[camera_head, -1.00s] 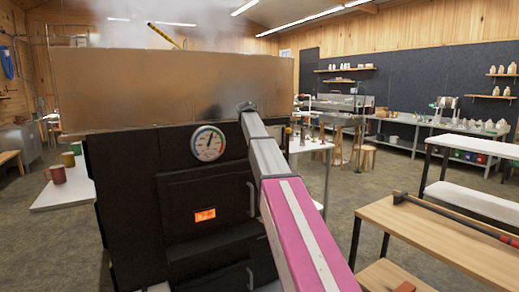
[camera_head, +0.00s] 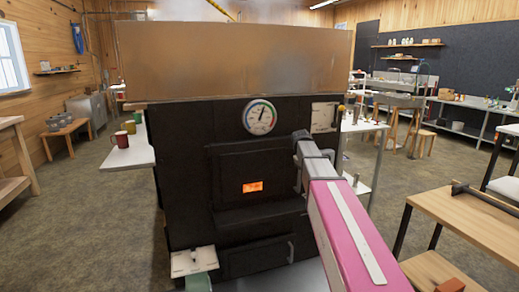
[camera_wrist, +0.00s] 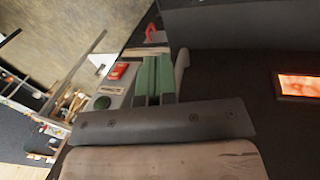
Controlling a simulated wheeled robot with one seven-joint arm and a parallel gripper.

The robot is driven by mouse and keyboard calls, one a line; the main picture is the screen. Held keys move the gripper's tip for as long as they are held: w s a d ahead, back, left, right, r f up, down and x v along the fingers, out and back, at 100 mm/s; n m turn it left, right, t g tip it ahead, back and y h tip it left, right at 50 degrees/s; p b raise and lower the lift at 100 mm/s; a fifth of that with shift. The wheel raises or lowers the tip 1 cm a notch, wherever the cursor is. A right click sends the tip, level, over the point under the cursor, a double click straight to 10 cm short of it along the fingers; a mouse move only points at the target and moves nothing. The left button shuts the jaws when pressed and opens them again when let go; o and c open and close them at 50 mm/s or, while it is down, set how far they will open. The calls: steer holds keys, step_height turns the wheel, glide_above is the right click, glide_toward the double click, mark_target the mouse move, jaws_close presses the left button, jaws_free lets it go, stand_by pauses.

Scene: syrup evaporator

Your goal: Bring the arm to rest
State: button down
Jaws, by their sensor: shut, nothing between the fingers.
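My arm shows in the head view as a pink and white link with grey joints, reaching forward from the lower right. Its far end lies in front of the right side of the black evaporator firebox (camera_head: 225,135). My gripper is not clearly visible in the head view. In the wrist view my gripper (camera_wrist: 153,58) appears as two narrow green fingers beyond a dark screwed bar. They are shut with nothing held. The firebox's glowing orange window (camera_head: 253,187) is also at the right of the wrist view (camera_wrist: 300,87).
A large metal pan (camera_head: 230,58) tops the firebox, which has a round gauge (camera_head: 260,117). A white side table (camera_head: 130,155) with mugs stands left. A wooden bench (camera_head: 470,220) stands right. Open floor (camera_head: 90,230) lies at left.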

steer(key=s+a+f+m+y, duration=0.1)
steer(key=s+a+f, duration=0.1)
steer(key=s+f, duration=0.9)
steer(key=s+a+f+m+g+y, duration=0.1)
steer(key=s+a+f+y, duration=0.1)
steer(key=s+f, duration=1)
steer(key=s, duration=0.5)
steer(key=shift+s+a+f+m, duration=0.15)
steer(key=shift+s+f+m, duration=0.15)
steer(key=shift+m, duration=0.1)
